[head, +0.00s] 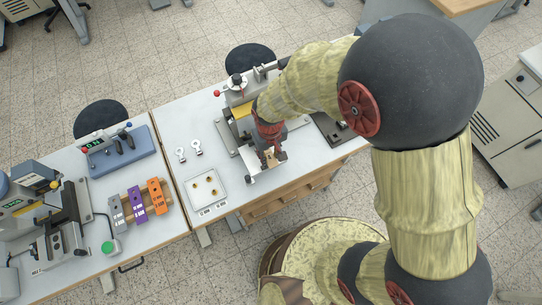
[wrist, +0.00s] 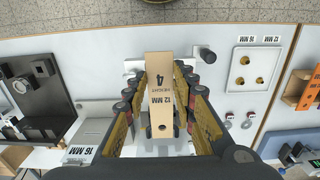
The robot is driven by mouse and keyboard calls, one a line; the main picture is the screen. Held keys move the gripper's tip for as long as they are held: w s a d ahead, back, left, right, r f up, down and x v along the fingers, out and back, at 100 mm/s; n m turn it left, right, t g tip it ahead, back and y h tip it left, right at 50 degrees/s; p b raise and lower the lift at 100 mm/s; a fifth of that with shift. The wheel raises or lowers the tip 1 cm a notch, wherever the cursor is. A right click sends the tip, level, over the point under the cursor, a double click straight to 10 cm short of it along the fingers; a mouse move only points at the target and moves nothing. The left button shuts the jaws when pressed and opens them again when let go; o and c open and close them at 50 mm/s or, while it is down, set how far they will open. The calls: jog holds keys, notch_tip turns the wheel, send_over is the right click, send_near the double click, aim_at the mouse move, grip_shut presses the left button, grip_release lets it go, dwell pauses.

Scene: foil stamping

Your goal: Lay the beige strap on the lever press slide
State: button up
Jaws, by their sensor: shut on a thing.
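Pale press parts show below and around the strap in the wrist view. The slide is largely hidden, and I cannot tell whether the strap touches it.
A white tray (head: 194,193) with brass pieces stands left of the press, with two ring-ended metal parts (head: 181,154) behind it. Grey, purple and orange labelled pieces (head: 138,201) stand on a rack further left. A dark fixture (head: 335,129) is right of the press.

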jog(key=shift+f, duration=0.15)
jog(key=shift+f+b, duration=1.95)
jog(key=shift+f, duration=0.8)
jog(key=shift+f+b, duration=0.7)
jog(key=shift+f, duration=0.55)
jog(key=o, duration=1)
jog(key=shift+r, duration=0.1)
notch_tip(320, 180, up, 12)
jog(key=shift+f, duration=0.1)
dwell(0.4)
